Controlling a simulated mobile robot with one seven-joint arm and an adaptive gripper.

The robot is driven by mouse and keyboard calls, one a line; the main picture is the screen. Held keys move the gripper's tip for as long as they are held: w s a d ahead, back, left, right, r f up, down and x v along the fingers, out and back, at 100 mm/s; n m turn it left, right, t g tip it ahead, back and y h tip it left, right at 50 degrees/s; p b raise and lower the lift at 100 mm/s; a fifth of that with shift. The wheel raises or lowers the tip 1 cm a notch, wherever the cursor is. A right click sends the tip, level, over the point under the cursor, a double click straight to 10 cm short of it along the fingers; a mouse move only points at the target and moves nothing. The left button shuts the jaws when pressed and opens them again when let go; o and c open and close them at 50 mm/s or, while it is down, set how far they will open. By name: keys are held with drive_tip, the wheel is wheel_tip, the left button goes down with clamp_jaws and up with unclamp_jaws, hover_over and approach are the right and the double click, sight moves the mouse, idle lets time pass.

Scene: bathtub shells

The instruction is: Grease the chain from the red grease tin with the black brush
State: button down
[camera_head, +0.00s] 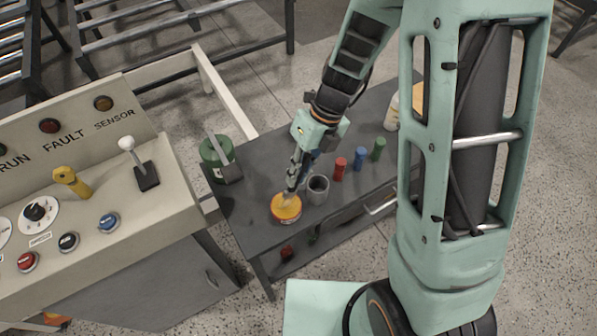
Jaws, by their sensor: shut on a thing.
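The red grease tin (276,217) stands near the front left of the dark grey table, with orange-yellow grease filling its open top. My gripper (292,184) points down just above the tin. It is shut on a brush (287,198), of which only a small pale part shows below the fingers, at or over the grease. Whether it touches the grease I cannot tell, and the handle's colour is hidden. I cannot make out the chain in this view.
A green tin (209,158) with a wide grey tool leaning in it stands at the table's left. A grey cup (318,190) stands right beside the red tin. Red (340,169), blue (360,158) and green (378,149) cylinders stand farther right. A control console (150,215) borders the left.

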drive_tip(key=shift+r+p, duration=3.55)
drive_tip(key=shift+p, duration=0.25)
drive_tip(key=shift+f, duration=0.1)
